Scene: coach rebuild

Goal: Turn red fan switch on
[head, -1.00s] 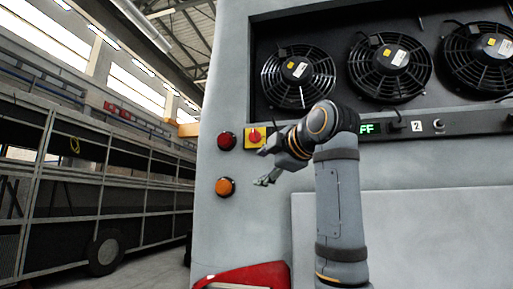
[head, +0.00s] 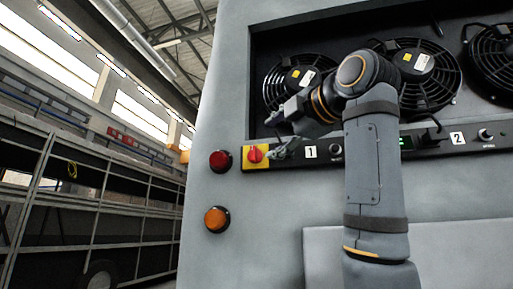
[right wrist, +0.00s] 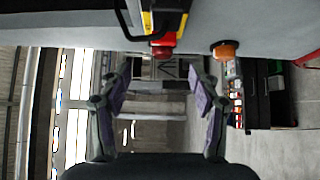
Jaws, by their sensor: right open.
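The red fan switch (head: 255,154) is a red rotary knob on a square yellow plate, at the left end of the black control strip in the head view. It also shows at the top edge of the right wrist view (right wrist: 174,20), partly cut off. My left gripper is not in view.
A red lamp (head: 220,161) and an orange lamp (head: 217,219) stick out of the grey wall left of the switch. Fans (head: 294,78) sit in a recess above the strip. A small knob (head: 336,149) is right of label 1. The left aisle is open.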

